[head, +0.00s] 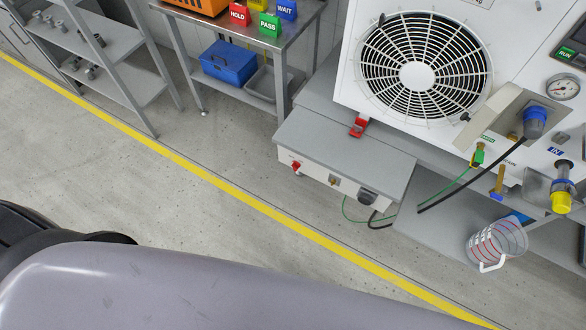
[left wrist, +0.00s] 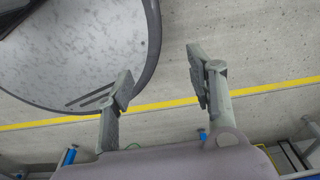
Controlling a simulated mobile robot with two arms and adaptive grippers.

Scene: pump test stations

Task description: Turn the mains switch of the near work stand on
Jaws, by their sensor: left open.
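The near work stand carries a low box with a grey top (head: 345,150) and a white front panel. On that panel sits a small red switch (head: 296,166), which looks like the mains switch; its exact setting is too small to tell. A small socket (head: 333,180) and a dark fitting (head: 368,196) are to its right. My left gripper (left wrist: 160,84) is open and empty in the left wrist view, above the floor, with its fingers well apart. The switch cannot be made out in that view. My right gripper is in neither view.
A white fan unit (head: 420,75) stands behind the box, with a green wire and black cable beside it. A clear jug (head: 495,243) is at lower right. A side table (head: 245,30) holds coloured signs. A yellow line (head: 240,195) crosses the open floor.

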